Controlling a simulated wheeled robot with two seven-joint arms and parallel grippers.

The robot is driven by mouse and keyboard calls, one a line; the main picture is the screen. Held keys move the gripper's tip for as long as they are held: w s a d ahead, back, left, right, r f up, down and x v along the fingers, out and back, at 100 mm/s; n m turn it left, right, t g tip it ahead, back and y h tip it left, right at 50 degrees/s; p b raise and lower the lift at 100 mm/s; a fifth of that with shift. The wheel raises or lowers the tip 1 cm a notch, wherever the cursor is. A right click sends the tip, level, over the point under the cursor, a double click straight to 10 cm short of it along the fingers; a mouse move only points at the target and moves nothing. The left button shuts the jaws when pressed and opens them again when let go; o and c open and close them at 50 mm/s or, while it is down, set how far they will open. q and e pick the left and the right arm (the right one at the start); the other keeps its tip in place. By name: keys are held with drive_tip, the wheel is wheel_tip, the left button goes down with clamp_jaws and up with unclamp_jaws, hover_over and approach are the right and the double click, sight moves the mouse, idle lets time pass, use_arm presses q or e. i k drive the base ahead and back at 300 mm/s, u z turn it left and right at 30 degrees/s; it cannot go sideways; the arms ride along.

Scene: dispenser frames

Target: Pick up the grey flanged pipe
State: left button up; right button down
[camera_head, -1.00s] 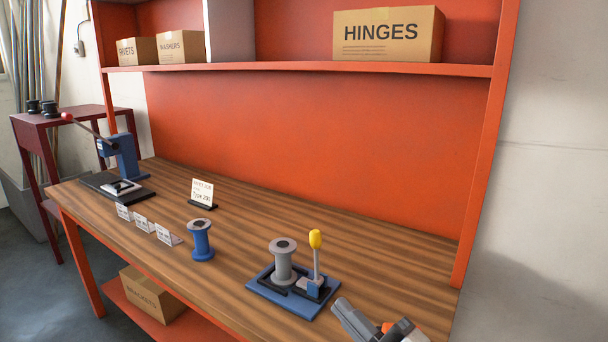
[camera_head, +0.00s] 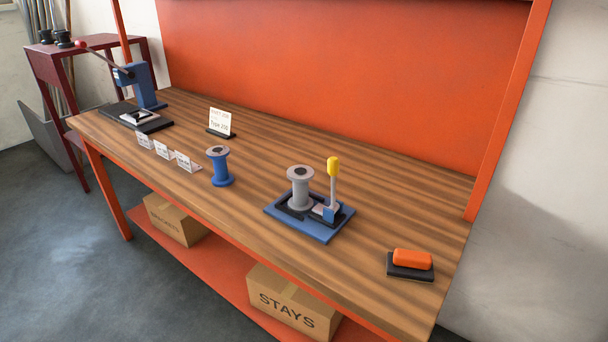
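The grey flanged pipe (camera_head: 299,190) stands upright on a blue base plate (camera_head: 322,233) on the wooden workbench. Beside it on the same plate is a toggle lever with a yellow grip (camera_head: 333,167), the lever pointing up. A similar blue flanged pipe (camera_head: 220,167) stands upright on the bench to the left of the plate. Neither of my grippers shows in the current view.
An orange block on a dark pad (camera_head: 411,262) lies near the bench's right end. Small label cards (camera_head: 162,150), a sign (camera_head: 222,122) and a blue lever press (camera_head: 139,87) are to the left. Boxes, one marked STAYS (camera_head: 291,303), sit on the lower shelf.

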sight(300, 203)
drive_tip(key=z, duration=0.05)
drive_tip(key=k, duration=0.4)
drive_tip(key=u, duration=1.7)
drive_tip(key=i, duration=1)
drive_tip(key=z, duration=0.95)
drive_tip(key=i, duration=0.65)
drive_tip(key=z, duration=0.75)
